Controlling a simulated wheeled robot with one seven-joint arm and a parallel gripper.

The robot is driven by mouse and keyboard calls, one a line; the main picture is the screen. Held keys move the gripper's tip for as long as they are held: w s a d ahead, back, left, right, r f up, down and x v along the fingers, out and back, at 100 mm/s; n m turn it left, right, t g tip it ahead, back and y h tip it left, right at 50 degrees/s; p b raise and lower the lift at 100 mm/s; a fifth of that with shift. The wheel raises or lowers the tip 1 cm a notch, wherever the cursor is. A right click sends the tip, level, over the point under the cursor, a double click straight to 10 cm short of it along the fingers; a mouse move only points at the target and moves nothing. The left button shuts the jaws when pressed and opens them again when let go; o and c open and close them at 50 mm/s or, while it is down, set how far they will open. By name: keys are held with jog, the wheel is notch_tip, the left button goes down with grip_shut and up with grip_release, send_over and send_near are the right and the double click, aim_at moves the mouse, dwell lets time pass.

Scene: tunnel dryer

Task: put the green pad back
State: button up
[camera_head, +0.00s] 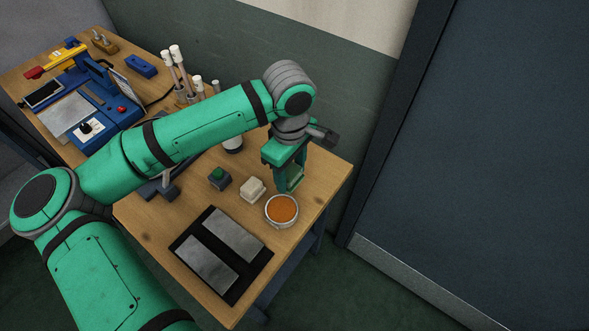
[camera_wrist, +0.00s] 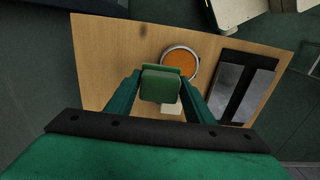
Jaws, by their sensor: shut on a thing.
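My gripper (camera_head: 292,181) is low over the far right part of the wooden table, shut on the green pad (camera_head: 294,178). In the wrist view the pad (camera_wrist: 160,83) is a rounded green block between the two fingers, and it looks clear of the tabletop, just beside the orange dish. The round, pale-rimmed dish with orange filling (camera_head: 281,210) stands in front of my gripper; it also shows in the wrist view (camera_wrist: 181,64). A cream block (camera_head: 252,189) stands left of the dish. A dark block with a green top (camera_head: 219,179) stands further left.
A black mat with two grey plates (camera_head: 221,254) lies at the table's front. A blue machine (camera_head: 100,100) and a holder with white-capped tubes (camera_head: 185,95) stand further back left. A green wall is behind; a dark door (camera_head: 480,150) is at right. Bare wood lies along the right edge.

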aim_at(294, 165)
jog(key=w, duration=0.1)
jog(key=w+f, duration=0.1)
jog(key=w+d, duration=0.1)
jog(key=shift+w+f, duration=0.35)
jog(key=shift+w, duration=0.05)
jog(key=w+f, duration=0.2)
jog(key=f, duration=0.1)
jog(key=w+f, duration=0.2)
jog(key=shift+d, duration=0.3)
jog(key=shift+w+f, duration=0.15)
jog(key=shift+f, duration=0.8)
jog(key=shift+w+f, duration=0.1)
jog(key=shift+f, duration=0.85)
jog(key=shift+f, duration=0.1)
jog(key=o, duration=1.2)
jog(key=shift+c, duration=0.2)
notch_tip(294, 165, up, 12)
